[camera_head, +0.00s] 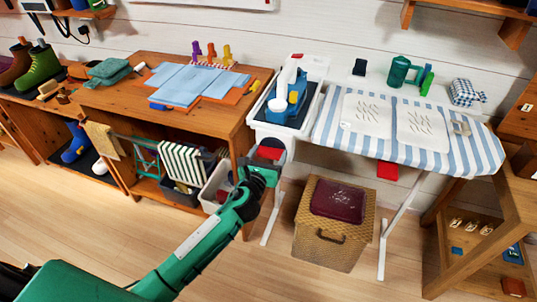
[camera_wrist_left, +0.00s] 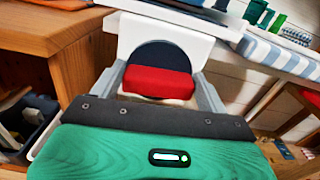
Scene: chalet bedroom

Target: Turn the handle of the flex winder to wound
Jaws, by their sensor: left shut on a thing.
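The flex winder shows in the left wrist view as a dark round disc (camera_wrist_left: 152,54) with a red bar-shaped handle (camera_wrist_left: 158,80) across its front. It is set against a white panel. In the head view its red part (camera_head: 268,152) shows just below the white tray unit at the ironing table's left end. My left gripper (camera_head: 264,168) reaches up to it from below. In the left wrist view its grey fingers (camera_wrist_left: 160,88) stand on either side of the red handle, shut on it. Part of the handle's lower side is hidden by the gripper body. My right gripper is not in view.
A white tray (camera_head: 258,117) with a blue and white iron stands just above. The striped ironing table (camera_head: 330,137) is to the right, with a wicker basket (camera_head: 312,247) below. A wooden workbench (camera_head: 130,100) with shelves is close on the left. The floor in front is clear.

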